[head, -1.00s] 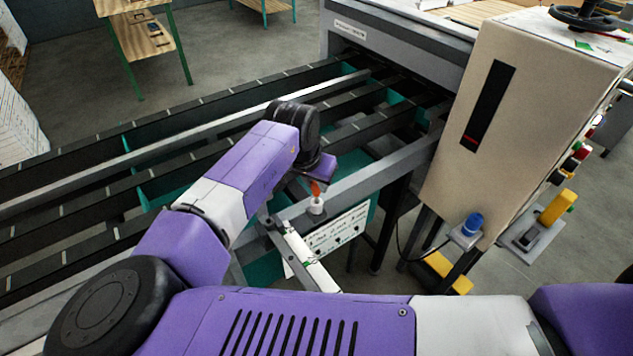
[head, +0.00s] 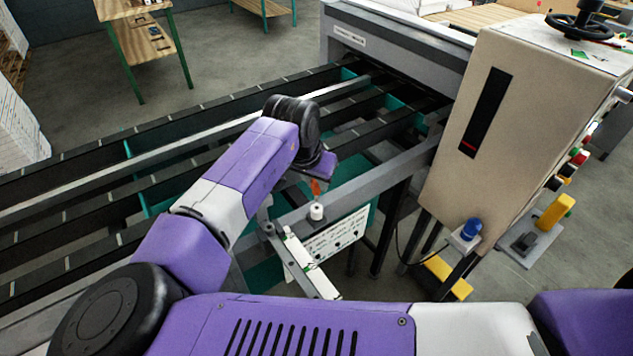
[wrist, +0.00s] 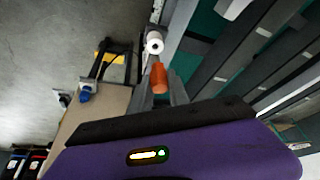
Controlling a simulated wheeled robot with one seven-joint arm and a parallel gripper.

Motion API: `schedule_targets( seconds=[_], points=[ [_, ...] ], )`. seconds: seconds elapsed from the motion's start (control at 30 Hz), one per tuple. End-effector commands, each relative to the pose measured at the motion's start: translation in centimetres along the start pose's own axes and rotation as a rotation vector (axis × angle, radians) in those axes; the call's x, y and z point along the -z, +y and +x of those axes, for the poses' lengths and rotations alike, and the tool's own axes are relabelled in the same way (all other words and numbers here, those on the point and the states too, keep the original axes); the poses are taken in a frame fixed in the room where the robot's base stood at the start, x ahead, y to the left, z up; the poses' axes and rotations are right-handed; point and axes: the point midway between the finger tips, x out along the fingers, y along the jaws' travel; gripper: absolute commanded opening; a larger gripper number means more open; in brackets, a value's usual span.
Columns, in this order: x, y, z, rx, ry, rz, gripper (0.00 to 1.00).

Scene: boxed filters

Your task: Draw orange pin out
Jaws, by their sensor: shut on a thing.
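The orange pin (head: 316,187) is in my gripper (head: 315,180), above a white round socket (head: 317,212) on the grey rail. In the wrist view the orange pin (wrist: 159,78) stands out between the grey fingers of my gripper (wrist: 160,94), which are shut on it. The white socket (wrist: 153,43) shows a dark hole in its end, and the pin's tip appears apart from it. The upper part of the pin is hidden by the fingers.
A cream control box (head: 505,140) with a blue knob (head: 471,229) stands to the right. Dark conveyor beams (head: 80,150) run left and behind my arm. A labelled white panel (head: 338,236) and a pale bar (head: 302,262) are close below the socket.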

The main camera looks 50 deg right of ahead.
Motion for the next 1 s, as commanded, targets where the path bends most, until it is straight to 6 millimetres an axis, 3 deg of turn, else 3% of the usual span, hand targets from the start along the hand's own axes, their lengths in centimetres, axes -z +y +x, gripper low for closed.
schedule_targets(
  seconds=[0.57,1.0],
  points=[
    [0.2,0.0,-0.6,0.000,0.000,0.000,0.00],
    [1.4,0.0,-3.2,0.001,0.001,0.001,0.00]
  ],
)
